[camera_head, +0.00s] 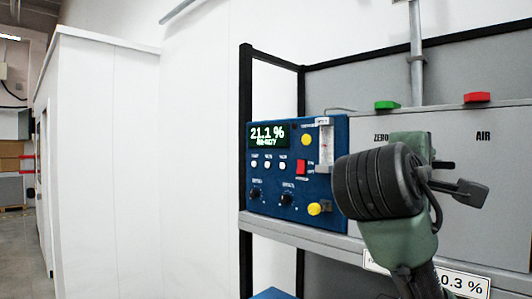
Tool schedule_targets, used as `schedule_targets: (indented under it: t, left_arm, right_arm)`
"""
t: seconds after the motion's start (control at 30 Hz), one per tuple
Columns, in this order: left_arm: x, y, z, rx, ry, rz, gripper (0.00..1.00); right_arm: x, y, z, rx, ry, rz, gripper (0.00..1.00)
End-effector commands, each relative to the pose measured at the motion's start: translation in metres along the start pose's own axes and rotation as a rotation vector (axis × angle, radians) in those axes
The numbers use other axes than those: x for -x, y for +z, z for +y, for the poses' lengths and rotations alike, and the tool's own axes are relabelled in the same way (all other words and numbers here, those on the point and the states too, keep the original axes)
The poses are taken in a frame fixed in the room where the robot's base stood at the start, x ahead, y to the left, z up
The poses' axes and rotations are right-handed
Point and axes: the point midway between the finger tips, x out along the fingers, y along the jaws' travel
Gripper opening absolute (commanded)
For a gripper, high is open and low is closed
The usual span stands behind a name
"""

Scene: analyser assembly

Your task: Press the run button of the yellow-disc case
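The blue case (262,190) stands on a shelf left of my arm. Its display (269,136) reads 21.1 %. A yellow disc (306,140) is on its upper front, and a yellow knob (314,209) is low on the right. Small white buttons (268,164) sit in a row under the display, and a red switch (301,167) is right of them. Their labels are too small to read, so I cannot tell which is run. My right gripper (462,180) is at the right, away from the case; its dark finger parts show, but its opening is unclear. My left gripper is out of view.
A grey panel (462,215) marked ZERO and AIR is behind my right arm. A green block (387,105) and a red block (477,97) sit on its top edge. A black frame post (246,265) stands at the case's left. Space before the white wall (115,180) looks clear.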

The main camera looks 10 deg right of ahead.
Motion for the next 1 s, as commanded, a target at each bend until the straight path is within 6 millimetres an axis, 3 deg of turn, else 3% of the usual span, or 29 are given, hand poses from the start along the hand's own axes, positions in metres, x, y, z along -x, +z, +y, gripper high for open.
schedule_targets:
  t: [0.57,0.7,1.0]
  left_arm:
    - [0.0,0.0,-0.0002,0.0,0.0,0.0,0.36]
    - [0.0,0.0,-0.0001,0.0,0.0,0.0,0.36]
    - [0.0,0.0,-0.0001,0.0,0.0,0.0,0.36]
  right_arm:
    - [0.0,0.0,0.0,0.0,0.0,0.0,0.36]
    - [0.0,0.0,0.0,0.0,0.0,0.0,0.0]
    - [0.0,0.0,0.0,0.0,0.0,0.0,0.0]
